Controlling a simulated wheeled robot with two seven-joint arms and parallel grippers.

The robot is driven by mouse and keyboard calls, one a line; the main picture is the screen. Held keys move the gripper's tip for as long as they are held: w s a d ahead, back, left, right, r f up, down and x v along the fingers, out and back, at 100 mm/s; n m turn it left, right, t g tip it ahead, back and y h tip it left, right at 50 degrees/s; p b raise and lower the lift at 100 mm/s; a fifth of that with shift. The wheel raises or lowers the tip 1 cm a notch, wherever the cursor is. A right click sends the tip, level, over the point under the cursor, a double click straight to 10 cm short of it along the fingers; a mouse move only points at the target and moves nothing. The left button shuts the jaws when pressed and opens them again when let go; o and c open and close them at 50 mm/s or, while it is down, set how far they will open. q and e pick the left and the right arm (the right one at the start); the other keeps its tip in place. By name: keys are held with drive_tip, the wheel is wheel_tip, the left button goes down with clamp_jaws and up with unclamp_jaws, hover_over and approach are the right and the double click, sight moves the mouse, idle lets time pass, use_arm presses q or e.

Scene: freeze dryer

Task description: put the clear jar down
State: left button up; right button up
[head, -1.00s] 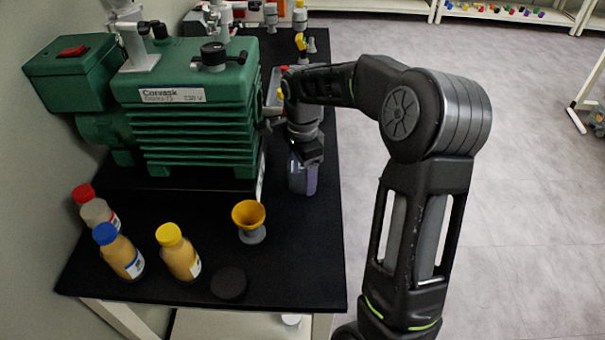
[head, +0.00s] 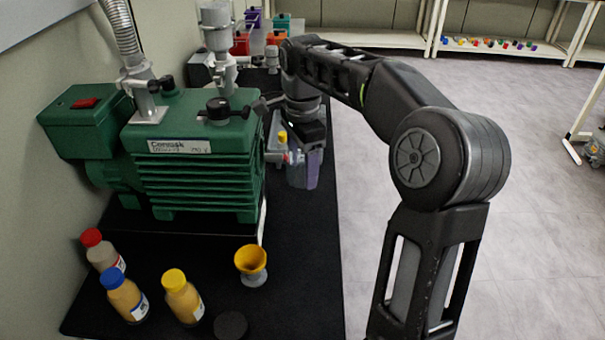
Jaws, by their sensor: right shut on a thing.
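The clear jar (head: 304,173), with a purplish tint, is upright near the right edge of the black bench (head: 300,235). My right gripper (head: 306,143) comes from above and is shut on the jar's upper part. The gripper hides the jar's top and most of the fingers. I cannot tell whether the jar's base touches the bench. My left gripper is not in view.
A green pump (head: 200,165) stands left of the jar. A tray with small items (head: 276,140) is close beside the jar. A yellow funnel (head: 251,264) and several capped bottles (head: 183,297) stand in front. Bench between jar and funnel is bare.

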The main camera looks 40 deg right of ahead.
wheel_tip(320, 180, up, 11)
drive_tip(key=p, duration=0.9)
idle(0.4)
